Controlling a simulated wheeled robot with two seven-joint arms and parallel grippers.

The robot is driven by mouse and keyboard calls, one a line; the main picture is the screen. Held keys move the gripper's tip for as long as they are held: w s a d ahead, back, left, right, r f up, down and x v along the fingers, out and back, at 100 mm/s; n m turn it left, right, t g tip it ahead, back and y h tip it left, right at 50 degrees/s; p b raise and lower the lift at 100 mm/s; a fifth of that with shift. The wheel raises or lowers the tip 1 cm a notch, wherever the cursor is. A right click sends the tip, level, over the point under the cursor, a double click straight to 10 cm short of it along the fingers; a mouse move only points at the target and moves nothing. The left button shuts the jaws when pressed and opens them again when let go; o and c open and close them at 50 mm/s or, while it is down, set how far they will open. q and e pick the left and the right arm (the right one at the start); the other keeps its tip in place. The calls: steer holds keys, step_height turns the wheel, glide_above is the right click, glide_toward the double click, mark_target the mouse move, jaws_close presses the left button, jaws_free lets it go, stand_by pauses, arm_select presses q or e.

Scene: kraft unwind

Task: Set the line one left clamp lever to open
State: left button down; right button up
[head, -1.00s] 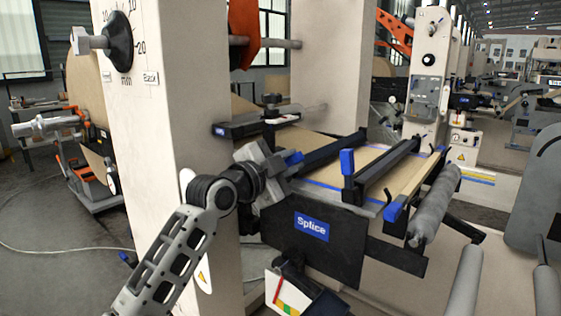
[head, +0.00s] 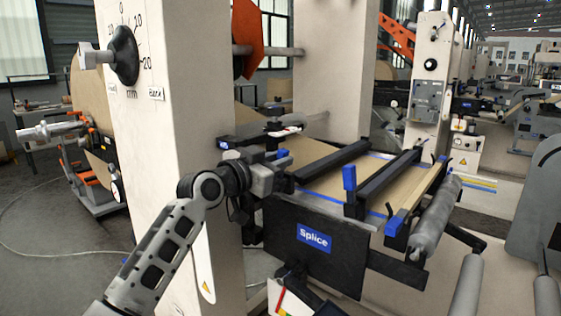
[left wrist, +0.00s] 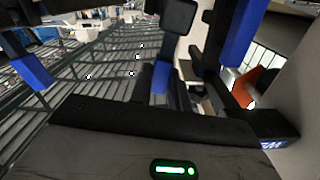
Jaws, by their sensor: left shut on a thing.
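My left gripper (head: 277,168) is at the near end of the left black clamp bar (head: 330,161) on the splice table. It is shut on the blue-handled left clamp lever (head: 282,153), of which only a small blue part shows beside the fingers. The rest of that lever is hidden by the gripper, so its exact angle is hard to tell. The other blue lever (head: 349,178) stands upright at the near end of the right clamp bar (head: 388,182). In the left wrist view, blue and black parts show close up. My right gripper is not in view.
A dark panel with a blue Splice sign (head: 314,237) fronts the table. A pale machine column (head: 190,110) stands close behind my left arm. A grey roller (head: 437,217) lies to the right of the table.

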arm_select(q)
steer(key=shift+a+n, duration=0.15)
steer(key=shift+n, duration=0.15)
steer(key=c, duration=1.3)
jaws_free()
steer(key=shift+w, duration=0.1)
steer(key=b+v, duration=0.2)
steer(key=v, duration=1.4)
steer(key=shift+b, duration=0.35)
